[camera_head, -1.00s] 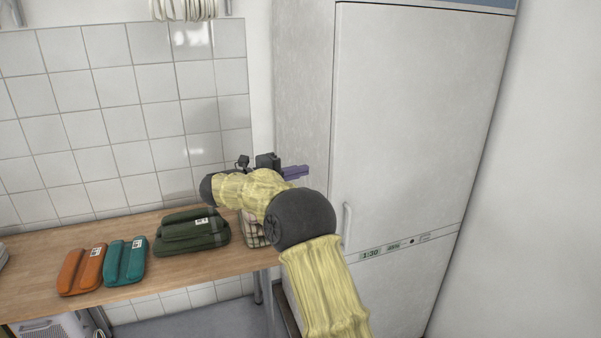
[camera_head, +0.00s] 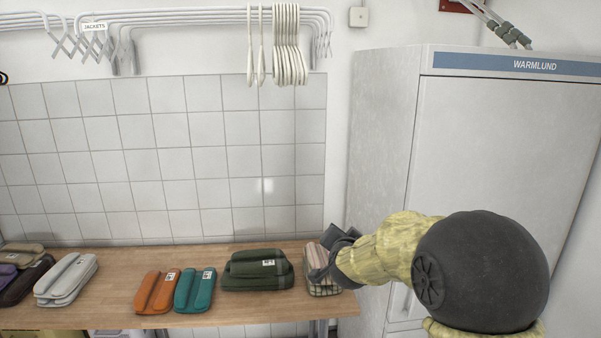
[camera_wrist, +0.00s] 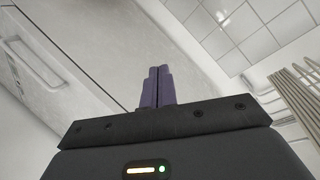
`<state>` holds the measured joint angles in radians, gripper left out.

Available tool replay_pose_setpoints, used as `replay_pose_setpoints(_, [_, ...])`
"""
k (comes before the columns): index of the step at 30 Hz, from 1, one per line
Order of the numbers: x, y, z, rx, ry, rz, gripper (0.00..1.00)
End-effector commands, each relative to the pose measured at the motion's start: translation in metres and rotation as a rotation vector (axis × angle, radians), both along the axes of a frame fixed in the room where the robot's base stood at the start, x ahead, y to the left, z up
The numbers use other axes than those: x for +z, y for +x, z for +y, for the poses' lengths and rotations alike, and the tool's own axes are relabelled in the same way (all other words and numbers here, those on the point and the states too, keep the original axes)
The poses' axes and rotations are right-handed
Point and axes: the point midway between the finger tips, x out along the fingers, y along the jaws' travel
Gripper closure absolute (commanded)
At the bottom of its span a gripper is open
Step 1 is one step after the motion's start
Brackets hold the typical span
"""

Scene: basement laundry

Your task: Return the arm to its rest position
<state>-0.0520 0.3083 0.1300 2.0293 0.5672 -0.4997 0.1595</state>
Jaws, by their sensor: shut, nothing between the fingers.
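My arm, in a yellow sleeve with dark joints, reaches across the right side of the head view, in front of the tall cabinet. In the wrist view my gripper (camera_wrist: 157,88) is shut, its purple fingers together with nothing between them. The fingers point toward the upper wall, away from any object. In the head view the fingers are hidden behind the arm's dark end, which overlaps the checked bundle at the table's right end.
A wooden table (camera_head: 100,316) holds folded bundles: orange (camera_head: 157,290), teal (camera_head: 195,289), dark green (camera_head: 257,269), checked (camera_head: 322,284) and grey (camera_head: 66,279). A white cabinet (camera_head: 510,150) stands at right. White hangers (camera_head: 287,45) hang from a wall rack.

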Motion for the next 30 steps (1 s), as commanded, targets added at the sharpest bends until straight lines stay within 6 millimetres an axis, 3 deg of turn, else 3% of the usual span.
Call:
replay_pose_setpoints(5, [-0.041, -0.081, -0.004, 0.202, -0.155, 0.313, 1.0])
replay_pose_setpoints(9, [-0.074, -0.16, -0.017, 0.345, -0.26, 0.57, 1.0])
replay_pose_setpoints(12, [-0.091, -0.217, -0.028, 0.434, -0.32, 0.741, 1.0])
replay_pose_setpoints(16, [-0.105, -0.277, -0.041, 0.517, -0.371, 0.914, 1.0])
replay_pose_setpoints(18, [-0.108, -0.295, -0.045, 0.543, -0.385, 0.967, 1.0])
replay_pose_setpoints(21, [-0.111, -0.306, -0.048, 0.559, -0.395, 0.999, 1.0])
replay_pose_setpoints(30, [-0.112, -0.305, -0.048, 0.559, -0.394, 0.998, 1.0])
